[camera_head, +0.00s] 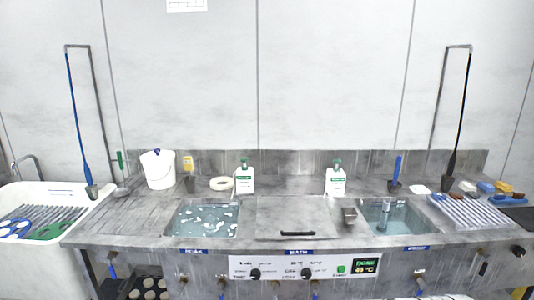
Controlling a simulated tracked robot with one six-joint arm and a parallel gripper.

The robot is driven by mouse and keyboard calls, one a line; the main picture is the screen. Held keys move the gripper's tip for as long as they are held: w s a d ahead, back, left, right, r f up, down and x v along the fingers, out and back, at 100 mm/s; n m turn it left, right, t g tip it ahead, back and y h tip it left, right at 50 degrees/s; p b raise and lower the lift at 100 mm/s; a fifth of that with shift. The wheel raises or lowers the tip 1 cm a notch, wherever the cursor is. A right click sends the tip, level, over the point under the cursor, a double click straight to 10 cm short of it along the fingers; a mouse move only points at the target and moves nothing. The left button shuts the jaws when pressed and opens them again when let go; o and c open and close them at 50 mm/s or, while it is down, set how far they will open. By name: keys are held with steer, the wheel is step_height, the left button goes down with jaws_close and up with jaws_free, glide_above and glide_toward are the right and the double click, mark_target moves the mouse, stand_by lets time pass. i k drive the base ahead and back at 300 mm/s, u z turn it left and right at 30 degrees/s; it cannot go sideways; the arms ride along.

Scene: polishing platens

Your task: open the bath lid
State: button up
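The bath lid (297,212) is a flat grey metal plate in the middle of the steel counter. It lies level and shut, covering what is beneath it. Its dark bar handle (303,234) runs along the front edge, just above a blue label reading BATH (298,252). My gripper is not in view.
A foamy basin (203,219) is left of the lid, and a water basin (402,222) is right of it. Two white bottles (244,180) (336,183) stand behind. A small metal cup (349,215) is near the lid's right edge. A control panel (305,267) is below.

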mark_target(288, 217)
steer(key=k, duration=0.5)
steer(key=u, duration=1.1)
steer(key=i, duration=1.5)
